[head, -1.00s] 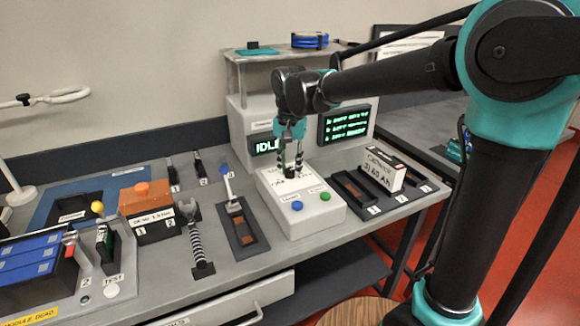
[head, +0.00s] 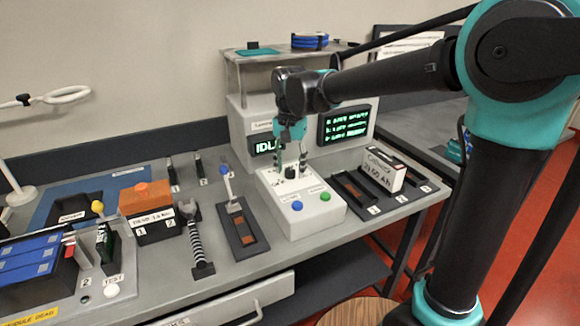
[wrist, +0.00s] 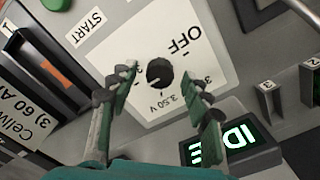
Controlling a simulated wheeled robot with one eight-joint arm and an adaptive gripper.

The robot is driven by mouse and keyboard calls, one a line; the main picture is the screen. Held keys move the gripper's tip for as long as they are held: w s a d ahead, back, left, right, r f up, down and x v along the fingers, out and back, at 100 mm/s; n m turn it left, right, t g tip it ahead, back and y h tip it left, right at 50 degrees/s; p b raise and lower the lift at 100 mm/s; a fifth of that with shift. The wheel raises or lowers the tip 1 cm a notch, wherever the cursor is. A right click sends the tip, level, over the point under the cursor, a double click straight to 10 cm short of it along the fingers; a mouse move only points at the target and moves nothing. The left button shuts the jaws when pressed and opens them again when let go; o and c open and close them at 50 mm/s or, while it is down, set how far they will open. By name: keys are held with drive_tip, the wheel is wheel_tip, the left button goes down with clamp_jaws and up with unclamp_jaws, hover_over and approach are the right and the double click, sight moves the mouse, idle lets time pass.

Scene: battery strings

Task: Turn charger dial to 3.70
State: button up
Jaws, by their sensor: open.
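The charger (head: 303,206) is a white box with a sloped top, a blue button and a green button in front. Its black dial (wrist: 160,74) sits on a white panel in the wrist view, with printed marks including "OFF" and "3.50 V". The dial (head: 291,172) is small and dark in the head view. My gripper (wrist: 162,80) is open, with one green finger on each side of the dial and gaps between. In the head view my gripper (head: 290,158) hangs over the charger's top. Which mark the dial points at is hard to tell.
A green-lit screen (head: 265,146) behind the charger reads "IDLE", with a text display (head: 346,124) to its right. A white box of cells (head: 384,168) stands right, near dark slots. A cell tray (head: 241,226) lies left of the charger.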

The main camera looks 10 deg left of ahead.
sight(290, 170)
wheel_tip(290, 170, up, 12)
idle(0.6)
